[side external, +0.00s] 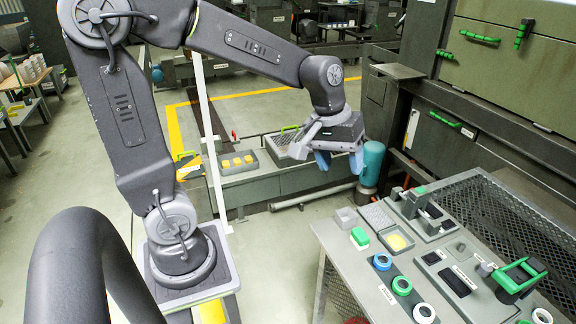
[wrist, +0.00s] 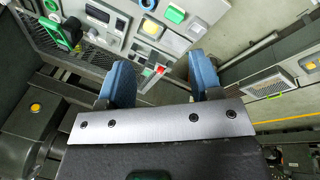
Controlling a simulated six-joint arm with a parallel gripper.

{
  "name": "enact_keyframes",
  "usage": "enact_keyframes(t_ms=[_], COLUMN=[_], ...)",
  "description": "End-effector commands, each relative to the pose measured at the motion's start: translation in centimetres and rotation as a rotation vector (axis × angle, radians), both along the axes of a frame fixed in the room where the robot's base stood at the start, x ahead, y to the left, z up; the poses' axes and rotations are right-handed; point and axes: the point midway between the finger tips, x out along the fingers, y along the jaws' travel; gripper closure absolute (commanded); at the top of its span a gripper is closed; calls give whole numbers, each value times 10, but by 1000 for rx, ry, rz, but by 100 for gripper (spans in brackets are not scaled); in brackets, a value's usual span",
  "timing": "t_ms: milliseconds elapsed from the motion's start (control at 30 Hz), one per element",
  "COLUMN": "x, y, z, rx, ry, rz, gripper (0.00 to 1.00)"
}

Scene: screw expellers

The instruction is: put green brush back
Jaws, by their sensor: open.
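A small green block with a pale underside, which looks like the green brush (side external: 360,237), lies near the left edge of the grey work table (side external: 345,262). It also seems to show as a green piece at the top of the wrist view (wrist: 175,14). My gripper (side external: 340,160) hangs in the air, left of and above the table, clear of the brush. Its two blue fingers are apart with nothing between them, as the wrist view shows (wrist: 163,80). I cannot tell which spot is the brush's holder.
A shallow tray with a yellow pad (side external: 397,241) sits right of the brush. Several green, blue and white rings (side external: 402,285) lie in front. A green-handled device (side external: 518,277) stands at the right. A teal cylinder (side external: 371,164) stands behind the table, close to my gripper.

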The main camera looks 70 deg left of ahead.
Motion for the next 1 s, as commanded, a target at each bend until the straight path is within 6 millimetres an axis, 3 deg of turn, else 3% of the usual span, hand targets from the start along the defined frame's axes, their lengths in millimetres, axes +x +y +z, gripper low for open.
enact_keyframes(t_ms=[33, 200, 400, 567, 1000], x=[-18, -72, -112, -122, -122], y=[-7, -19, -23, -24, -24], z=[12, 31, 35, 34, 35], rx=[40, 184, 309, 346, 348], ry=[-49, -180, -277, -302, -303], rz=[-80, -332, -521, -575, -576], gripper=[41, 41, 41, 41, 41])
